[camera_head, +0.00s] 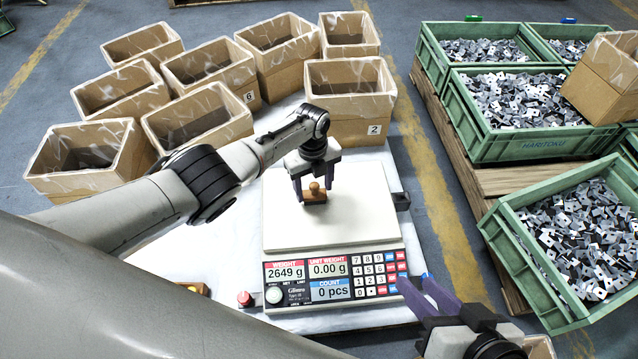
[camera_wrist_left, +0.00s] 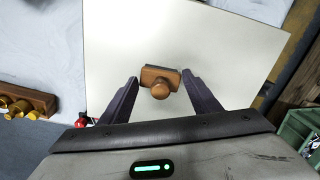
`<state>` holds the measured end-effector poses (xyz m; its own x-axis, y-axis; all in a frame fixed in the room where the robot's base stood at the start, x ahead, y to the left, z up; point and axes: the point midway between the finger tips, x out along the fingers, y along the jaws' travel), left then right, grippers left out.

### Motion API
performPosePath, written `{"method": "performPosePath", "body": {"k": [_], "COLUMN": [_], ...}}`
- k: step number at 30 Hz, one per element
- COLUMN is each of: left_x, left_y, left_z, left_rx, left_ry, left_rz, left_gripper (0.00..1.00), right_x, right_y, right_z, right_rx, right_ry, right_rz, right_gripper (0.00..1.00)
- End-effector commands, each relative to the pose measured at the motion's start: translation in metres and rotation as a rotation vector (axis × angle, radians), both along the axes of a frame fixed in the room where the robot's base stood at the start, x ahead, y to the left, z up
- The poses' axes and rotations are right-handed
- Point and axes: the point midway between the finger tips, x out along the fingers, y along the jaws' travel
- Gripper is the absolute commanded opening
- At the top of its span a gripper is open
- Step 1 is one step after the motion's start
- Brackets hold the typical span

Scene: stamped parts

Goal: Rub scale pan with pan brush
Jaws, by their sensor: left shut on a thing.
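The scale pan (camera_head: 358,212) is a flat cream plate on top of the counting scale; it also fills the upper middle of the left wrist view (camera_wrist_left: 225,45). The pan brush (camera_head: 315,195) is a small wooden block with a round knob. It is at the left-middle of the pan; its bristles are hidden. My left gripper (camera_head: 314,186) is shut on the brush, with a dark finger at each end of the block in the left wrist view (camera_wrist_left: 160,78). My right gripper (camera_head: 416,281) is open and empty, near the scale's front right corner.
The scale's display (camera_head: 305,281) reads 2649 g. A red button (camera_head: 245,299) is at the front left. A wooden block with brass weights (camera_wrist_left: 28,100) lies left of the scale. Cardboard boxes (camera_head: 350,105) stand behind; green crates of stamped parts (camera_head: 510,145) are at right.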

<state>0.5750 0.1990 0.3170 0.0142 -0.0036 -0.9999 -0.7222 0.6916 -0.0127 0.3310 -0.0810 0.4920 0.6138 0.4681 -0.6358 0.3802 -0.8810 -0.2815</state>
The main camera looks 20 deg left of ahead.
Motion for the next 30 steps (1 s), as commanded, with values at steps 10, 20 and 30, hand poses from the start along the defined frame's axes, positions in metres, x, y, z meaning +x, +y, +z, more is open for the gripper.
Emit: {"method": "performPosePath", "body": {"k": [10,20,30], "left_x": [-0.022,-0.028,-0.038], "left_y": [0.034,0.045,0.066], "left_z": [-0.003,-0.002,-0.001], "left_rx": [0.016,0.014,0.011], "left_ry": [0.025,0.024,0.022], "left_rz": [0.007,0.007,0.005], "left_gripper": [0.36,0.36,0.36], "right_x": [0.001,0.002,0.002], "right_y": [-0.001,-0.001,-0.001], "right_z": [0.026,0.035,0.048], "right_rx": [0.000,0.001,0.001], "right_ry": [-0.004,-0.006,-0.006], "right_rz": [-0.001,-0.002,-0.002], "right_gripper": [0.31,0.31,0.31]}}
